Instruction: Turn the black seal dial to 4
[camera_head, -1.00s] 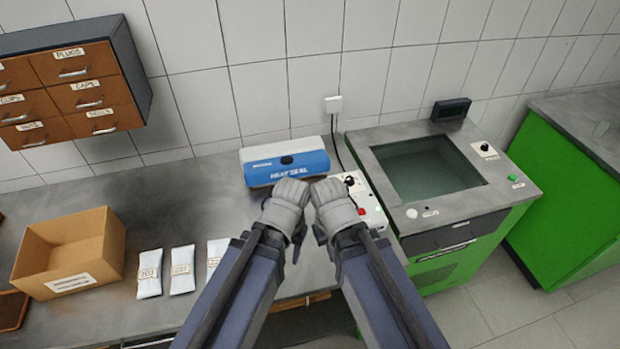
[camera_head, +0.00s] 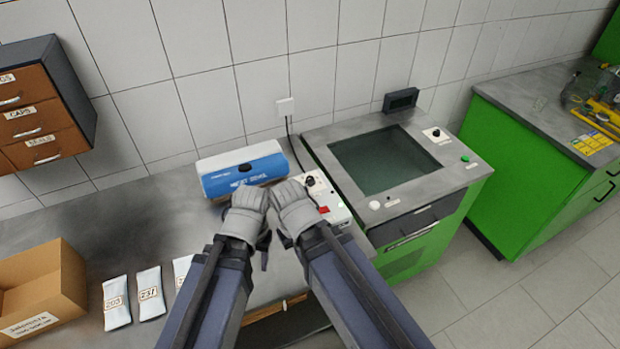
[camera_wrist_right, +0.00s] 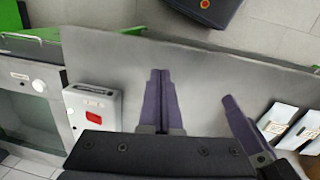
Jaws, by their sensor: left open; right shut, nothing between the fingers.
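The black dial (camera_head: 310,181) is a small knob on top of the white control box (camera_head: 340,212), beside the blue and white heat sealer (camera_head: 243,168). Its pointer and numbers are too small to read. My left gripper (camera_head: 250,195) is open in front of the sealer, with nothing seen in it. My right gripper (camera_head: 289,192) is shut and empty, left of the dial and apart from it as far as I can tell. In the right wrist view, its closed purple fingers (camera_wrist_right: 161,78) are over the bench, and the control box (camera_wrist_right: 105,98) shows to their left.
A red switch (camera_head: 324,209) sits on the control box near my right forearm. A green machine (camera_head: 410,240) with a dark window and another black knob (camera_head: 436,133) stands to the right. White packets (camera_head: 150,293) and a cardboard box (camera_head: 45,285) are at left.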

